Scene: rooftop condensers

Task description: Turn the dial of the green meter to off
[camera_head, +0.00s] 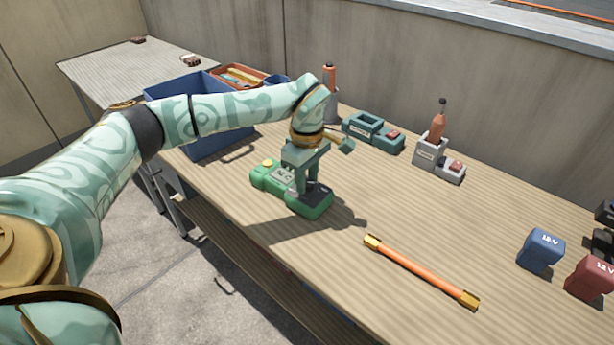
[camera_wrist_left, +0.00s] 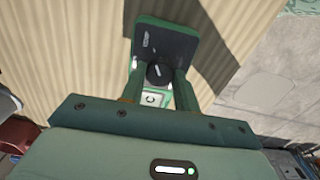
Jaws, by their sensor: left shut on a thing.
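The green meter (camera_head: 313,208) lies on the wooden workbench in the middle of the head view. Its dark face also shows in the left wrist view (camera_wrist_left: 178,42). My left gripper (camera_head: 302,188) is over the meter, pointing down, with its fingers at the meter's face. In the left wrist view the black dial (camera_wrist_left: 158,72) with a pale pointer mark sits between the two fingertips, and my left gripper is shut on it. The words around the dial are too small to read. My right gripper is not in view.
A blue crate (camera_head: 212,142) and a red tray (camera_head: 247,80) stand to the left. An orange bar with gold ends (camera_head: 420,270) lies in front. A blue battery (camera_head: 540,250) and a red battery (camera_head: 590,277) stand at the right. Holders with tools line the back.

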